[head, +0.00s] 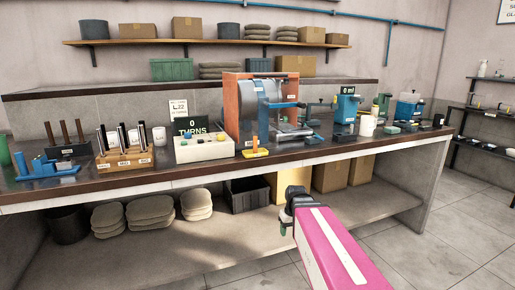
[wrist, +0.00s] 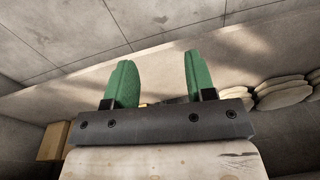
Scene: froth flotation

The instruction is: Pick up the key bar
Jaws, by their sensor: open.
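A small yellow stand (head: 256,153) with a label and an upright orange piece (head: 255,142) sits near the bench's front edge, in front of the orange-framed drum machine. The orange piece may be the key bar, but it is too small to be sure. My gripper (head: 286,219) is below and in front of the bench top, lower right of the yellow stand and apart from it. In the wrist view, the two green fingers of my gripper (wrist: 158,62) are spread with nothing between them. The yellow stand does not show in the wrist view.
The drum machine (head: 231,97) stands behind the yellow stand. A beige button box (head: 203,148) is left of it, with a wooden rack (head: 124,157) of rods farther left. The bench's front edge (head: 180,182) lies above my gripper. Sacks (head: 150,210) and boxes fill the lower shelf.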

